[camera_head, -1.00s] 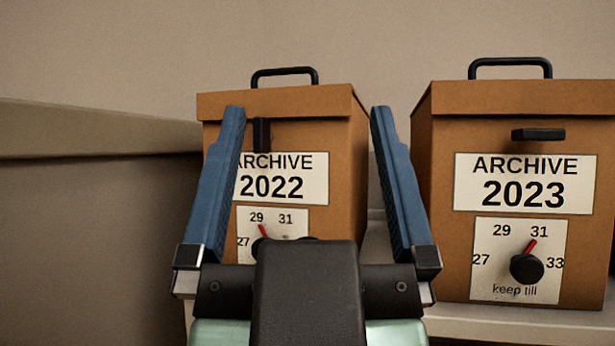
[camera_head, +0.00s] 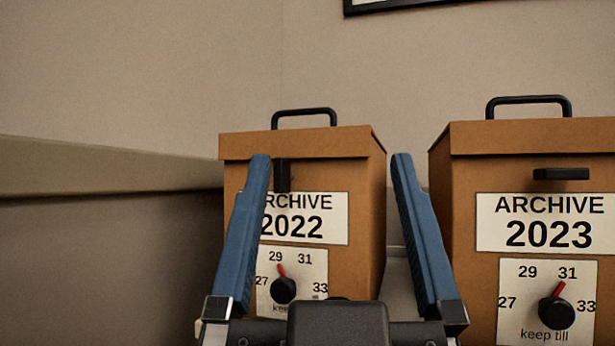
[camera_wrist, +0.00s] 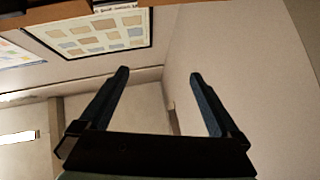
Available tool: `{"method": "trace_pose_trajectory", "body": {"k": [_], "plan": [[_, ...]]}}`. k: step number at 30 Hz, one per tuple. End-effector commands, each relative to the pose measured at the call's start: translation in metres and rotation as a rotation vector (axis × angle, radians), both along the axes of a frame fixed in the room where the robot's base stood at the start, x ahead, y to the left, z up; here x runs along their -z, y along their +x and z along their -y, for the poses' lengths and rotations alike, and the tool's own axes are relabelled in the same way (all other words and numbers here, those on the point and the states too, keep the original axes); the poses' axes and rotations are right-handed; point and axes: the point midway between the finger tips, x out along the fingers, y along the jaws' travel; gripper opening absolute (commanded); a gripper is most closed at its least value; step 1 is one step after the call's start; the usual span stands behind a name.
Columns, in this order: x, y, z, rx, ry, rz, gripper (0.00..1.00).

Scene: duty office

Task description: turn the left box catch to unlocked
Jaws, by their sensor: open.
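The left box (camera_head: 368,215) is brown cardboard, labelled ARCHIVE 2022, with a black handle on its lid. Its catch (camera_head: 282,176) is a small black bar, upright, on the front just below the lid. My gripper (camera_head: 331,158) has two blue fingers, spread apart and empty, in front of the left box. The left finger stands close beside the catch in the picture and covers part of the label; I cannot tell the gap in depth. The right finger is past the box's right edge. The wrist view also shows the open gripper (camera_wrist: 159,73), with neither catch identifiable.
The right box (camera_head: 455,280), ARCHIVE 2023, stands to the right with its catch (camera_head: 561,174) lying horizontal. Each box has a front dial, the left dial (camera_head: 284,290) and right dial (camera_head: 556,312). A beige ledge (camera_head: 100,168) is at the left.

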Motion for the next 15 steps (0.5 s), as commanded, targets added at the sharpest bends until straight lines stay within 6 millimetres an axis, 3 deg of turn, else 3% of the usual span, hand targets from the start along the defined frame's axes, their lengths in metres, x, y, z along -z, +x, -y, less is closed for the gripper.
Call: {"method": "trace_pose_trajectory", "body": {"k": [1,8,15], "plan": [[-0.001,0.0,0.0,-0.001,0.001,-0.002,0.87],[-0.015,0.025,-0.006,-0.006,0.036,-0.098,0.46],[-0.019,0.066,-0.019,0.002,0.104,-0.288,0.45]]}}
